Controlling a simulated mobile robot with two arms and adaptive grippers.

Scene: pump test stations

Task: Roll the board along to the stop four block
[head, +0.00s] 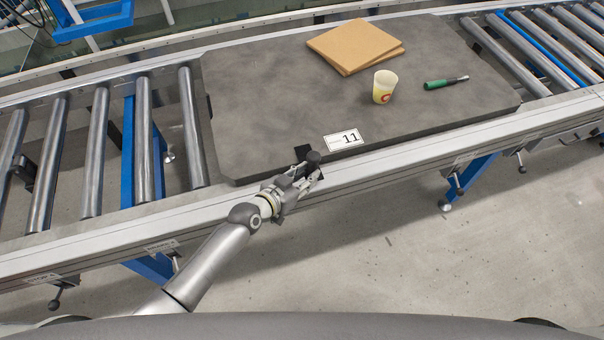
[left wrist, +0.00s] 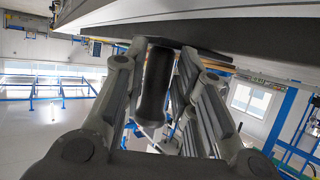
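The board (head: 270,100) is a large dark grey slab lying on the roller conveyor. It carries a white card marked 11 (head: 343,140) near its front edge. A black handle (head: 313,157) sticks out at that edge. The board's underside shows above. My right gripper is not in view.
The near rail (head: 400,155) runs along the front.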

